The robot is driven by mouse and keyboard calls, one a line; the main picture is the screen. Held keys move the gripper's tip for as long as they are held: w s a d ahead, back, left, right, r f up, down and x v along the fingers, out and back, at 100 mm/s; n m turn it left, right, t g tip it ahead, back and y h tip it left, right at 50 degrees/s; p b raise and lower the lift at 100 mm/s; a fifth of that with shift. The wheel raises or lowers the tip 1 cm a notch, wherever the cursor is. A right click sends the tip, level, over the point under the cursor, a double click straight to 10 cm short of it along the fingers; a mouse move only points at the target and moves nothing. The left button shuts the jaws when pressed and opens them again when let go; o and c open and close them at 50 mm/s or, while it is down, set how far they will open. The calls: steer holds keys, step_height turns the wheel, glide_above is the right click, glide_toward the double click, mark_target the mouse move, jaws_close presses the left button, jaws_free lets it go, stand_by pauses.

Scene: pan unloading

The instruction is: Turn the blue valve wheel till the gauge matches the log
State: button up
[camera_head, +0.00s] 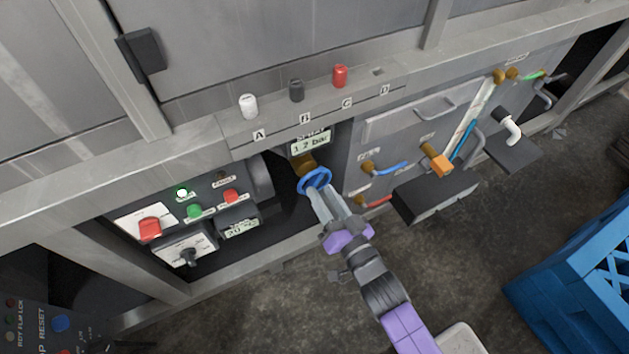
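The blue valve wheel (303,182) sits on a brass fitting (302,162) in a dark recess at the middle of the cabinet. The gauge (311,145) is a small display just above it and seems to read 1.2 bar. My gripper (322,190) reaches up from the lower right, with its fingertips at the wheel's lower right rim. The fingers overlap the rim in this view, so I cannot tell whether they are closed on it. I cannot make out a log with readable numbers.
A ledge above carries white (248,106), dark (296,91) and red (340,76) knobs. A control panel with a red switch (149,229) is left of the recess. A blue crate (570,275) stands right.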

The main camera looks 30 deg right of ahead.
mark_target(316, 184)
steer(key=shift+w+b, duration=0.5)
steer(key=shift+w, duration=1.75)
jaws_close()
